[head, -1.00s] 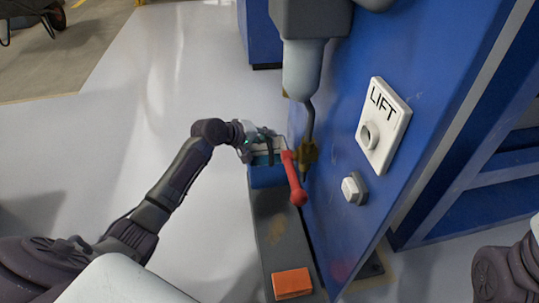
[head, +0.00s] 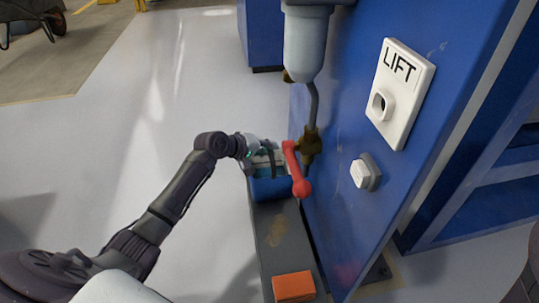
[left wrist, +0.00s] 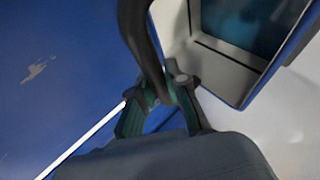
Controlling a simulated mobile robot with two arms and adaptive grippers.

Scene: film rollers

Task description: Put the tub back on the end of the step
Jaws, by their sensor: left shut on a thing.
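My right gripper is out of view.
A red-handled lever (head: 298,172) hangs right beside the tub, under a brass fitting (head: 311,143). An orange block (head: 294,287) lies on the near end of the step. A LIFT plate (head: 399,95) and hexagonal knob (head: 366,173) are on the machine.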

